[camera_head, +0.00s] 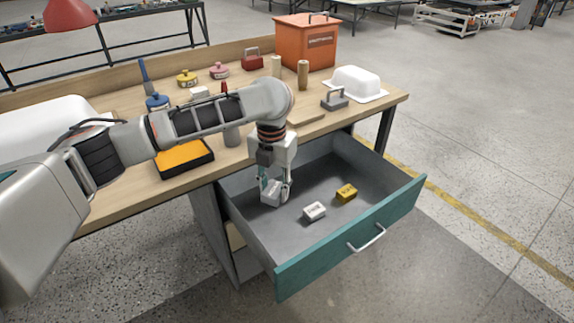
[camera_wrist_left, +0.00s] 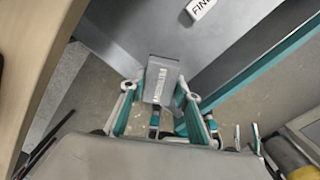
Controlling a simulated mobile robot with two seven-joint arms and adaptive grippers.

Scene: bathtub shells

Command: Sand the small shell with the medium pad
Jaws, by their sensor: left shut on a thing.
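The small white shell (camera_head: 356,82) sits upside down on the far right of the workbench. My left gripper (camera_head: 273,194) is down inside the open drawer, at its left part. It is shut on a grey block, the medium pad, which shows between the fingers in the left wrist view (camera_wrist_left: 160,80); the lettering on it is hard to read. I cannot tell whether the pad touches the drawer floor. A white pad (camera_head: 314,211) marked FINE and a yellow pad (camera_head: 346,193) lie to the right of the gripper in the drawer. My right gripper is not in view.
The teal-fronted drawer (camera_head: 350,246) stands open with raised walls around the gripper. On the workbench (camera_head: 120,207) are a large white shell (camera_head: 40,122), a black tray with orange inside (camera_head: 184,158), a grey handled block (camera_head: 334,101) and an orange box (camera_head: 305,42).

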